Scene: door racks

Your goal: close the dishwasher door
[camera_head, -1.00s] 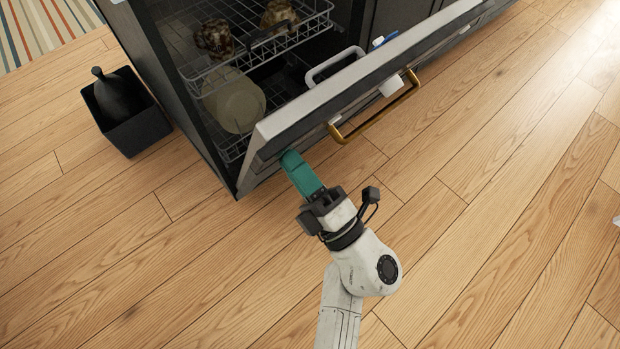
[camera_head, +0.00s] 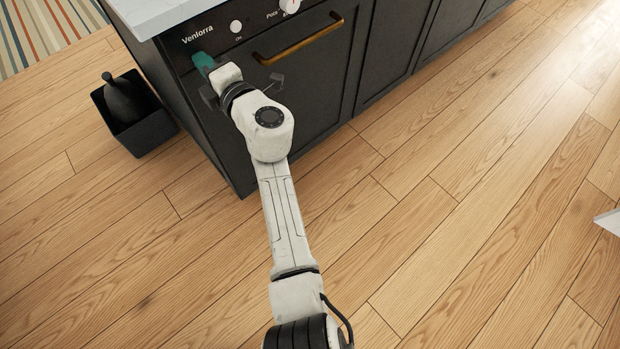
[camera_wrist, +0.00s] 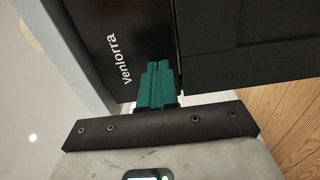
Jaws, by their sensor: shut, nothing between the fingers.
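The dishwasher door (camera_head: 310,85) is dark, stands upright and looks flush with the cabinet front. It has a brass bar handle (camera_head: 300,40) and a control strip marked Venlorra with a white knob. My gripper (camera_head: 203,59) has teal fingers and is at the upper left of the door, just below the lettering. In the wrist view the shut teal fingers (camera_wrist: 158,84) are against or very close to the dark front beside the Venlorra label. Nothing is held. The inside of the dishwasher is hidden.
A pale countertop (camera_head: 165,12) lies above the dishwasher. A black bin (camera_head: 140,125) with a dark object in it stands on the floor to the left. Dark cabinets (camera_head: 400,50) continue to the right. The wooden floor in front is clear.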

